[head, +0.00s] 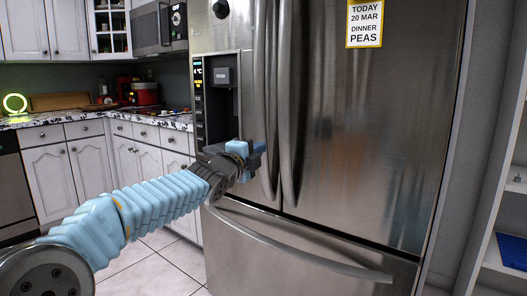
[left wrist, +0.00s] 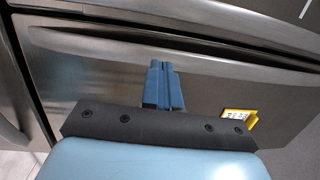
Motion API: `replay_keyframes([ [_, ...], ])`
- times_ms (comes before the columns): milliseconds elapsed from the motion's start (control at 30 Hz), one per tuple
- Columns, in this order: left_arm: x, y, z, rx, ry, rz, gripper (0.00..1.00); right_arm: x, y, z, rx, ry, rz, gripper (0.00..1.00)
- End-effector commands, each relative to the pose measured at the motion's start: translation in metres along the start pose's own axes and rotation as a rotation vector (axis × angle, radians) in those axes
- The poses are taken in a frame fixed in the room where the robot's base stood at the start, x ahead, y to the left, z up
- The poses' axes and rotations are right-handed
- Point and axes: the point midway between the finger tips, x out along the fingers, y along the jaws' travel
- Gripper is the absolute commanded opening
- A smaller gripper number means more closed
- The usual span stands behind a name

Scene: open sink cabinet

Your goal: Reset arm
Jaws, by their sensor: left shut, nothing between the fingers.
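My left arm reaches in from the lower left of the head view. Its blue left gripper (head: 257,160) is in front of the steel fridge (head: 370,150), close to the lower ends of the long door handles (head: 287,110). In the left wrist view the two blue fingers of the left gripper (left wrist: 163,72) are together, with nothing between them. Whether the gripper touches the fridge cannot be told. My right gripper does not show.
A paper note (head: 365,24) is on the right fridge door. The drawer handle (head: 300,252) crosses below. White cabinets (head: 90,165) and a counter (head: 60,120) are at the left. Shelves with a blue item (head: 512,250) stand at the right. Tiled floor (head: 150,265) shows below.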

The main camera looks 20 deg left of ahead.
Motion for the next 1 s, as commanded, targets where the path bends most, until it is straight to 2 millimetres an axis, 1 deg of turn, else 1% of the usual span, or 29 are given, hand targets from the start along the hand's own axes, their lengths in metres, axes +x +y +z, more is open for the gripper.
replay_keyframes([
  [33,-0.011,0.000,0.003,0.002,-0.003,-0.003,0.00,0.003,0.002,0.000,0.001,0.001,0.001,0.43],
  [100,-0.024,-0.001,0.005,0.001,-0.003,-0.004,0.00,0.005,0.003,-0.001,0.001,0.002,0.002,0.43],
  [200,-0.042,-0.001,0.007,0.001,-0.003,-0.002,0.00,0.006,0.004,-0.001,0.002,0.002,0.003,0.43],
  [300,-0.056,-0.002,0.009,0.002,-0.003,-0.003,0.00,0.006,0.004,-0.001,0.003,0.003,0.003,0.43],
  [433,-0.066,-0.002,0.010,0.002,-0.002,-0.003,0.00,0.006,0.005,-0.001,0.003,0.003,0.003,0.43],
  [567,-0.068,0.000,0.010,0.000,-0.001,0.000,0.00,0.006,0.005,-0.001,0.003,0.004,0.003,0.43],
  [633,-0.065,0.008,0.008,-0.017,0.002,0.014,0.00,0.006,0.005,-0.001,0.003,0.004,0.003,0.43],
  [667,-0.062,0.015,0.007,-0.034,0.005,0.026,0.00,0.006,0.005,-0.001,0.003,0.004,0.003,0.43],
  [733,-0.054,0.044,0.001,-0.099,0.013,0.075,0.00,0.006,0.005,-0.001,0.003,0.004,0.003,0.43],
  [767,-0.050,0.062,-0.003,-0.138,0.016,0.104,0.00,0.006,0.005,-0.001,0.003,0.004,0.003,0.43],
  [800,-0.045,0.089,-0.009,-0.202,0.018,0.151,0.00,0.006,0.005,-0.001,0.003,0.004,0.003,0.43],
  [867,-0.039,0.137,-0.019,-0.316,0.015,0.233,0.00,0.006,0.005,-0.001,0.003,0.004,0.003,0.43],
  [900,-0.037,0.172,-0.027,-0.398,0.007,0.294,0.00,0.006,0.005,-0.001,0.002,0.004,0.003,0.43],
  [967,-0.038,0.224,-0.040,-0.526,-0.014,0.385,0.00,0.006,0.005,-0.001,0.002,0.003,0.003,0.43],
  [1000,-0.042,0.259,-0.049,-0.611,-0.035,0.447,0.00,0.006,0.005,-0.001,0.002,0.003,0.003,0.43],
])
